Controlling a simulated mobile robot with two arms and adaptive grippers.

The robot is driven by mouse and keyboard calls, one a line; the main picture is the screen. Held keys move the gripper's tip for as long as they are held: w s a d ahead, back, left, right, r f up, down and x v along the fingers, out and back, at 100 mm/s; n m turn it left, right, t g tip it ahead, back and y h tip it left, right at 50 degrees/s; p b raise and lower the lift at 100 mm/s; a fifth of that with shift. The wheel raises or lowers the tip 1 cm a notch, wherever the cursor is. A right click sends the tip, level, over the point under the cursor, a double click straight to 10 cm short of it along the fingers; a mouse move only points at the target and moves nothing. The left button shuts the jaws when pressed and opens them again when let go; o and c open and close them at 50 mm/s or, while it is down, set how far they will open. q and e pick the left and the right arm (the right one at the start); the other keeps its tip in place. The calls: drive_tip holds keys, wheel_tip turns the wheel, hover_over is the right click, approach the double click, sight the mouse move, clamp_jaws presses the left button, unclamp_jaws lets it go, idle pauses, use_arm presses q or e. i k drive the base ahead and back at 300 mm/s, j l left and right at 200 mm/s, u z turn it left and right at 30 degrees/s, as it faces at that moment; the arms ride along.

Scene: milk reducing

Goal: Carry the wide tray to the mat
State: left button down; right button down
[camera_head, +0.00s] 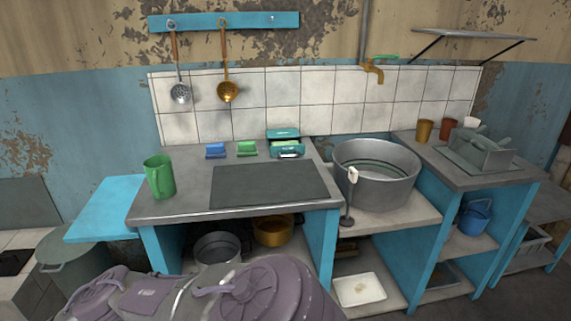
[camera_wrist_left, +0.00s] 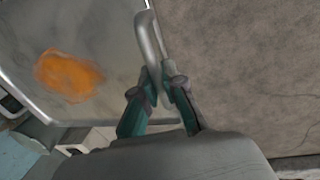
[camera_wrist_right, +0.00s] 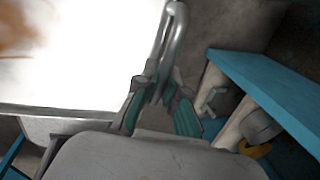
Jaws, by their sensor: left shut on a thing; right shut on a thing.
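The wide tray shows in part in the left wrist view (camera_wrist_left: 105,25) as a pale metal sheet with an orange patch. It also shows in the right wrist view (camera_wrist_right: 80,75), very bright with a brownish patch. My left gripper (camera_wrist_left: 159,84) is shut on one metal loop handle of the tray. My right gripper (camera_wrist_right: 158,92) is shut on another loop handle. A dark flat rectangle (camera_head: 262,186), which looks like the mat, lies bare on the grey counter. Neither gripper nor the held tray can be made out in the head view.
A green mug (camera_head: 160,177) stands left of the mat. A blue sponge (camera_head: 215,151), a green sponge (camera_head: 247,149) and teal boxes (camera_head: 286,149) lie behind it. A large metal basin (camera_head: 376,190) stands to the right. Pots sit on the shelf under the counter.

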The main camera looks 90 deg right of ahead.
sight(269, 184)
drive_tip(key=z, duration=1.4)
